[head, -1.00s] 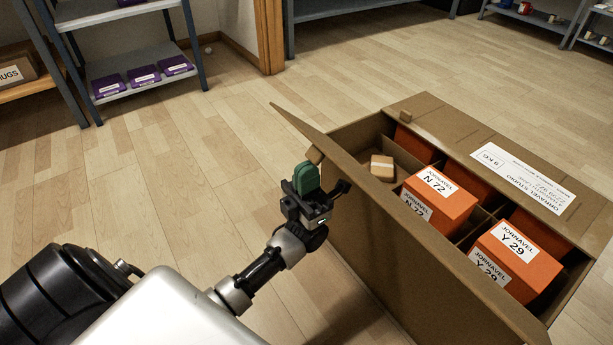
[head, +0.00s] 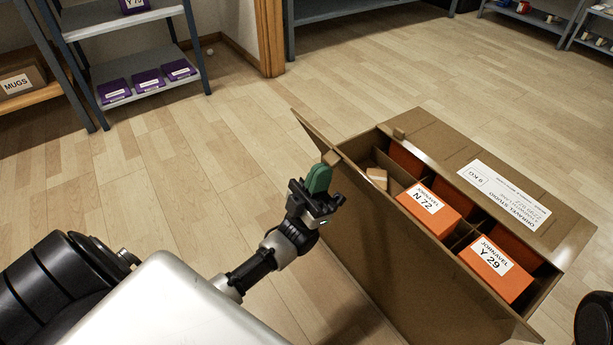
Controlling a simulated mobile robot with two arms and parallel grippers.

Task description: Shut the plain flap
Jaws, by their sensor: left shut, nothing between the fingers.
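The brown carton (head: 352,255) stands at right with its top partly open. Its plain flap (head: 314,130) is raised along the near left side and leans outward. A small tan block (head: 331,158) sits on this flap near its far end. The labelled flap (head: 545,190) lies across the far half of the carton. My left gripper (head: 319,180) has green fingers, is shut and empty, and is on the outer side of the plain flap, close below the block. I cannot tell whether it touches. My right gripper is out of view.
Orange boxes (head: 497,272) and a small tan carton (head: 377,178) are in the carton's compartments. A shelf rack with purple boxes (head: 148,80) stands at the back left. The wooden floor (head: 150,190) is clear between the rack and the carton.

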